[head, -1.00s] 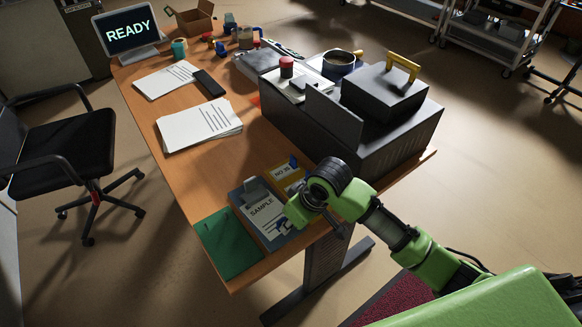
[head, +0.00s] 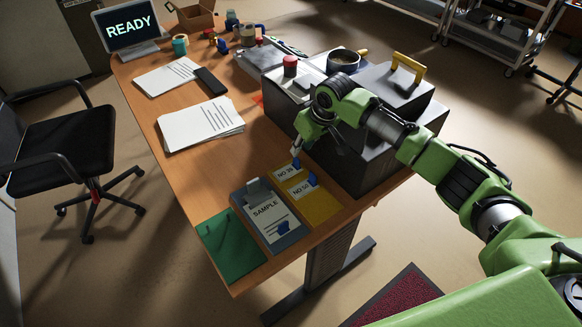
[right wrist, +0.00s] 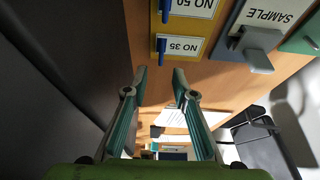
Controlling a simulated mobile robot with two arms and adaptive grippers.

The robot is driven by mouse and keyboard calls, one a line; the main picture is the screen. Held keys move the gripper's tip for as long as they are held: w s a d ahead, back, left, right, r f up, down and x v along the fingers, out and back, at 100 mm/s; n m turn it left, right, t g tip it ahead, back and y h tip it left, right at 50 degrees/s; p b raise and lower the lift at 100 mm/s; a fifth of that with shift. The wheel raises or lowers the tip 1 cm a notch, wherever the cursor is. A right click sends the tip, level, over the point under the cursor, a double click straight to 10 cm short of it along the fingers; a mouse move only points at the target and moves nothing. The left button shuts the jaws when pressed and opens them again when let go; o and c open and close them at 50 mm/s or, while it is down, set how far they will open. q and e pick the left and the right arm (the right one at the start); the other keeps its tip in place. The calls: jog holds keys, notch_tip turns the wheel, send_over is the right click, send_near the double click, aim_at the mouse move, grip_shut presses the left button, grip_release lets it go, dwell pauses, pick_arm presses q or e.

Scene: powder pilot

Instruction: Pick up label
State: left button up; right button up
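Two white labels, NO 35 (head: 284,170) and NO 50 (head: 299,188), lie on a yellow board (head: 320,208) near the desk's front edge. Each has a blue tab. In the right wrist view, the NO 35 label (right wrist: 183,47) and part of the NO 50 label (right wrist: 196,6) show beyond the fingertips. My right gripper (head: 314,148) is over the desk beside the NO 35 label and the dark machine. In the right wrist view its fingers (right wrist: 160,78) are apart with nothing between them. My left gripper is not in view.
A grey clipboard with a SAMPLE sheet (head: 267,211) and a green folder (head: 233,248) lie left of the yellow board. The dark machine (head: 360,158) stands close on the right. Paper stacks (head: 200,124) lie farther back. A screen (head: 128,28) reads READY.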

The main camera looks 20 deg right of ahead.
aim_at(297, 158)
jog(key=shift+s+p+x, duration=0.15)
jog(key=shift+x, duration=1.85)
jog(key=shift+s+p+x, duration=0.15)
jog(key=shift+x, duration=1.85)
grip_shut()
